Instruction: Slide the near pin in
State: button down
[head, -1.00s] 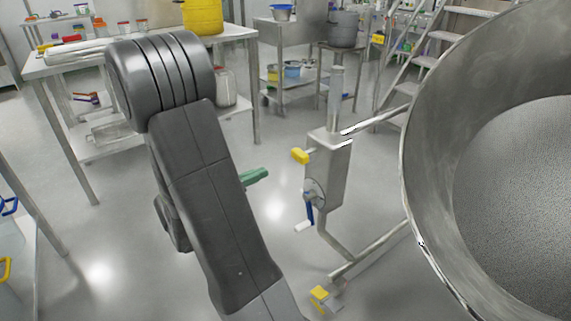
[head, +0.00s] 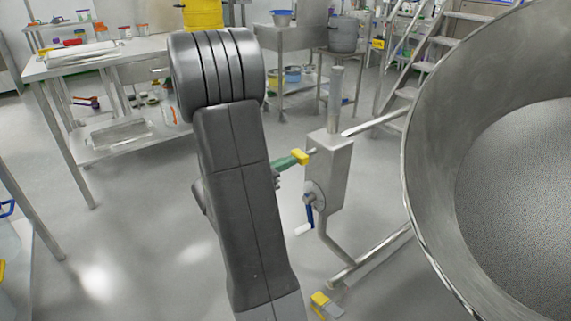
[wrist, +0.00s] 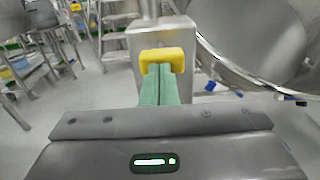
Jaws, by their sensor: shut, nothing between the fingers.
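The near pin shows as a yellow handle (head: 299,157) on a short shaft at the left side of the steel post box (head: 328,170). In the wrist view the yellow handle (wrist: 162,60) lies straight ahead, in front of the box face (wrist: 188,45). My gripper (head: 296,159) has green fingers, which are closed together with nothing between them. In the wrist view its fingertips (wrist: 158,68) are at the yellow handle's near face; they look in contact, but I cannot be sure. The far end of the pin is hidden.
A large steel bowl (head: 430,150) fills the right side, joined to the box by bars. A crank with a blue arm (head: 309,214) sits below the pin. A yellow pedal (head: 320,300) is near the floor.

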aim_at(306, 155)
jog(key=x, duration=0.3)
jog(key=shift+r, duration=0.1)
dwell(0.3)
jog(key=shift+a, duration=0.1)
